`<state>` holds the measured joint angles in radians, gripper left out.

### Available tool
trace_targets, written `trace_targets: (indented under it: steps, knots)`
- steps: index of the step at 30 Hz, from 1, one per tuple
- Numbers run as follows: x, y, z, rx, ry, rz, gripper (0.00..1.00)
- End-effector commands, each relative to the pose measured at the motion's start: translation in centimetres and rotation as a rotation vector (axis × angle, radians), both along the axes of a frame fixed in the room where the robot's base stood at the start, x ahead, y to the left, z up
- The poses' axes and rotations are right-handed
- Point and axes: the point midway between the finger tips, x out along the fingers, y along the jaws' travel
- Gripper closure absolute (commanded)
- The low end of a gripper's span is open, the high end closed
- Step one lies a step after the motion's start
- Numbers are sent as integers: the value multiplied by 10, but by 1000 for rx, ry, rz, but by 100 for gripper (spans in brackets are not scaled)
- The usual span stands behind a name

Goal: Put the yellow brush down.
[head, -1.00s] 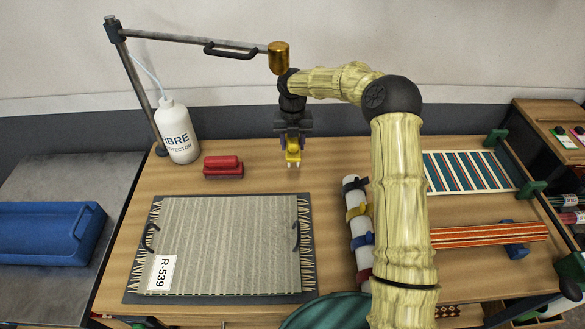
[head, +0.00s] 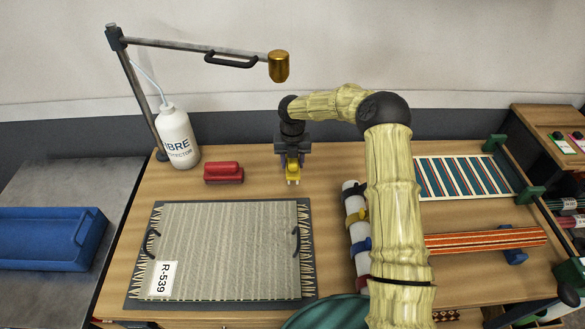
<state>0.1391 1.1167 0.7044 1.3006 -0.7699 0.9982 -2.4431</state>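The yellow brush (head: 293,171) is at the lower end of my gripper (head: 292,164), between the dark fingers, with its pale bristles pointing down. My gripper appears shut on it. The brush is over the bare back part of the wooden table (head: 330,160), to the right of a red brush-like block (head: 223,172) and behind the grey rug. I cannot tell whether the bristles touch the table.
A grey rug (head: 220,250) labelled R-539 lies on a dark board in front. A white bottle (head: 177,137) stands at the back left under a lamp-like arm with a brass head (head: 278,66). A roll with coloured straps (head: 357,215) lies at right.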

Motion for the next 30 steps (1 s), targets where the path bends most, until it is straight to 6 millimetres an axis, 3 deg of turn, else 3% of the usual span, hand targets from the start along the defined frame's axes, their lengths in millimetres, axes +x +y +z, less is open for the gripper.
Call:
trace_targets:
  steps: [8,18,28,29,30]
  knots:
    - [0,0,-1,0,0,0,92]
    - [0,0,-37,0,-1,1,92]
    - [0,0,-40,-1,-1,1,92]
    - [0,0,-41,-1,-1,1,57]
    - [0,0,-40,-1,-1,1,50]
